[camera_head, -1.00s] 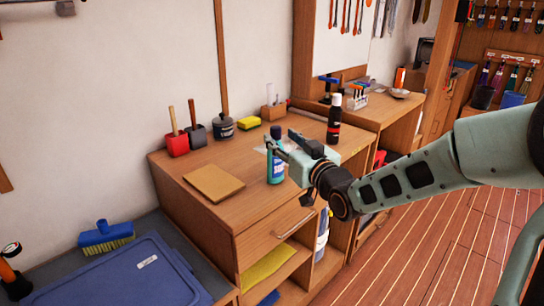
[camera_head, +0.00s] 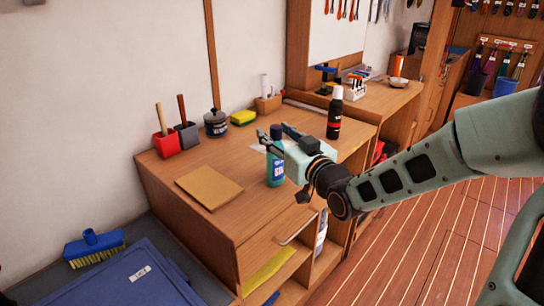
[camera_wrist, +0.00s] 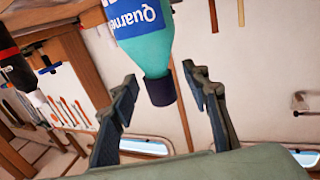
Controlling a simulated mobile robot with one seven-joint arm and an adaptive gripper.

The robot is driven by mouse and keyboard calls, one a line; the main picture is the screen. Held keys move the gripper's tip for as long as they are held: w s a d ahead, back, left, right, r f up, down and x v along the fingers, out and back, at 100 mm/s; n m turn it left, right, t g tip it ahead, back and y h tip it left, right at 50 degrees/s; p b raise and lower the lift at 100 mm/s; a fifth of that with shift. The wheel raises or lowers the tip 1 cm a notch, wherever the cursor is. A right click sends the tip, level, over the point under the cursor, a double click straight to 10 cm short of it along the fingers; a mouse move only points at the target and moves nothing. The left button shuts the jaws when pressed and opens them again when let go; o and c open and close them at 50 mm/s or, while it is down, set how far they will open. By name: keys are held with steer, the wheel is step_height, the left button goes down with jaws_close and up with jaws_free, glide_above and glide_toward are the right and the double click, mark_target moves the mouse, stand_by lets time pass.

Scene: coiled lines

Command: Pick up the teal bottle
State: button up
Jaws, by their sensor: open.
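The teal bottle (camera_head: 275,168) stands upright on the wooden cabinet top, with a dark cap and a blue label. My gripper (camera_head: 277,133) is open at the bottle, and its body hides part of the bottle's right side. In the wrist view the teal bottle (camera_wrist: 145,42) appears upside down, its dark cap (camera_wrist: 160,90) between the two open fingers of my gripper (camera_wrist: 165,95). A gap shows on each side of the cap.
A black bottle (camera_head: 334,115) stands behind and to the right. A tan board (camera_head: 208,187) lies left of the teal bottle. A red pot (camera_head: 165,144), a dark jar (camera_head: 216,123) and a yellow sponge (camera_head: 243,118) stand along the wall.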

stand_by(0.3)
jaws_close()
steer(key=shift+r, duration=0.1)
